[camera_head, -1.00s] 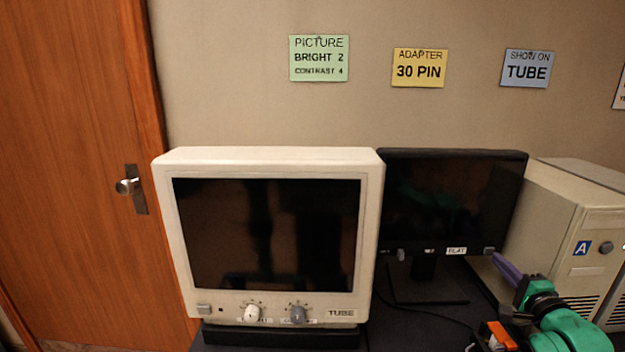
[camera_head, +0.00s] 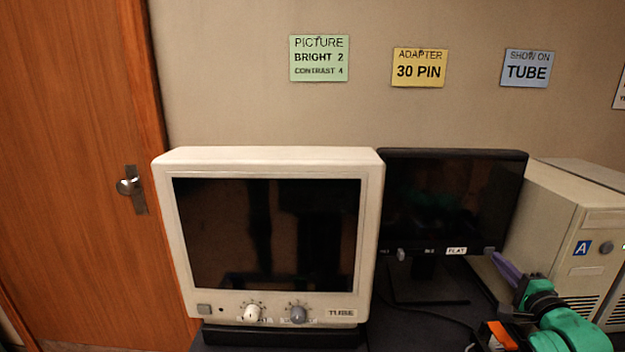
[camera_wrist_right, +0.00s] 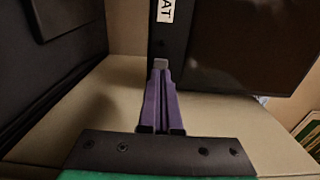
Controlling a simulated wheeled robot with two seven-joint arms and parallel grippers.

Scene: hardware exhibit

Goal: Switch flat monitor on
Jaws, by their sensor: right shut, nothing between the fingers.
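The black flat monitor (camera_head: 455,200), labelled FLAT, stands on a dark stand right of the tube monitor. Its screen is dark. A small grey button (camera_head: 488,250) sits at the lower right of its bezel; it also shows in the right wrist view (camera_wrist_right: 161,63). My right gripper (camera_head: 494,257) has purple fingers, shut and empty, with the tips at this button. In the right wrist view the fingertips (camera_wrist_right: 160,72) overlap the button's lower edge; I cannot tell whether they press it. My left gripper is in neither view.
A beige tube monitor (camera_head: 270,160) with a dark screen and two knobs stands at left. A beige computer case (camera_head: 555,215) marked A stands close to the right of my right gripper. A cable (camera_head: 430,316) lies on the dark table. Note cards hang on the wall behind.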

